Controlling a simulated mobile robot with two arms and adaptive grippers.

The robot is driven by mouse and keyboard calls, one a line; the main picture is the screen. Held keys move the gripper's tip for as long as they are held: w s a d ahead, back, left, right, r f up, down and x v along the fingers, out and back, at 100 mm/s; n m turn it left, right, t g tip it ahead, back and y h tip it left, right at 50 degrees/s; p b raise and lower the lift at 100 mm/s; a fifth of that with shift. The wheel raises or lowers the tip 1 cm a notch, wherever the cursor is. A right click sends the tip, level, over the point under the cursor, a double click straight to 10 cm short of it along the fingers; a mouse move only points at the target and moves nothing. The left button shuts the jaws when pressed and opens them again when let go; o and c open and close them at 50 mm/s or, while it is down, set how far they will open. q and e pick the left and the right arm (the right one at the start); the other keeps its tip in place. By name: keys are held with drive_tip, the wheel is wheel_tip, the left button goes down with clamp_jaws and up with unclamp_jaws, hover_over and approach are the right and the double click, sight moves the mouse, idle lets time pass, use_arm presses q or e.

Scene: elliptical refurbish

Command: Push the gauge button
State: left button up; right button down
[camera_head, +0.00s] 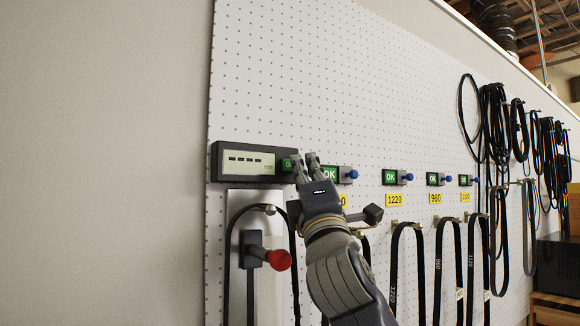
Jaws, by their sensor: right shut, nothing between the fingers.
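The gauge (250,161) is a dark box with a pale display showing dashes, mounted on the white pegboard in the camera_head view. A green button (287,164) is at its right end, partly hidden by my gripper. My right gripper (305,164) is shut and empty, with its fingertips at the right end of the gauge, just right of the green button. I cannot tell whether the fingertips touch the button. My left gripper is out of view.
Below the gauge, a red knob (279,260) sticks out from a grey plate (268,292) with a black belt around it. Right of my gripper, green OK tags (390,177) with blue knobs (408,177) and hanging black belts (407,262) line the pegboard (320,75).

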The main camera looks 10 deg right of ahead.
drive_tip(key=shift+s+d, duration=0.1)
drive_tip(key=shift+s, duration=0.2)
drive_tip(key=s, duration=0.2)
drive_tip(key=s+d, duration=0.2)
drive_tip(key=s, duration=0.1)
drive_tip(key=shift+s+b, duration=0.3)
idle(0.6)
